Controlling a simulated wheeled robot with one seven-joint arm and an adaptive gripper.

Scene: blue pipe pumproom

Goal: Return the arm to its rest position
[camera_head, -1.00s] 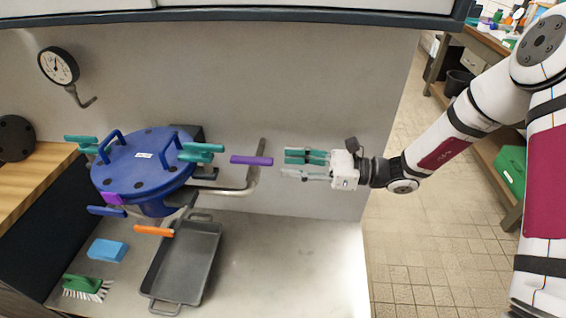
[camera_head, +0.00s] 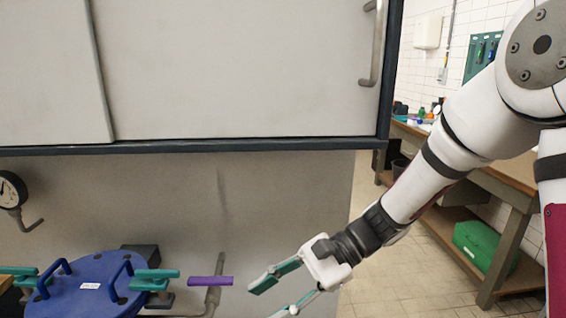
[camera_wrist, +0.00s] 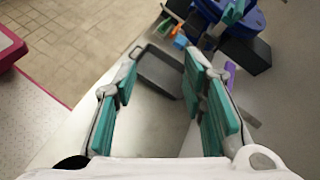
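My gripper (camera_head: 283,291) has teal finger pads on white fingers. It is open and empty, in front of the grey back panel at the bottom middle of the head view. In the wrist view, my gripper (camera_wrist: 170,95) shows its two fingers spread well apart with nothing between the pads. The purple valve handle (camera_head: 211,281) is to its left, apart from it. My white arm runs from the right edge down to the gripper.
A blue round flanged vessel (camera_head: 92,286) with teal handles (camera_head: 152,279) stands lower left. A gauge (camera_head: 10,190) is on the wall. A cabinet (camera_head: 240,70) overhangs above. A grey tray (camera_wrist: 158,72) lies on the bench. A wooden workbench (camera_head: 500,185) with a green box (camera_head: 487,247) stands right.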

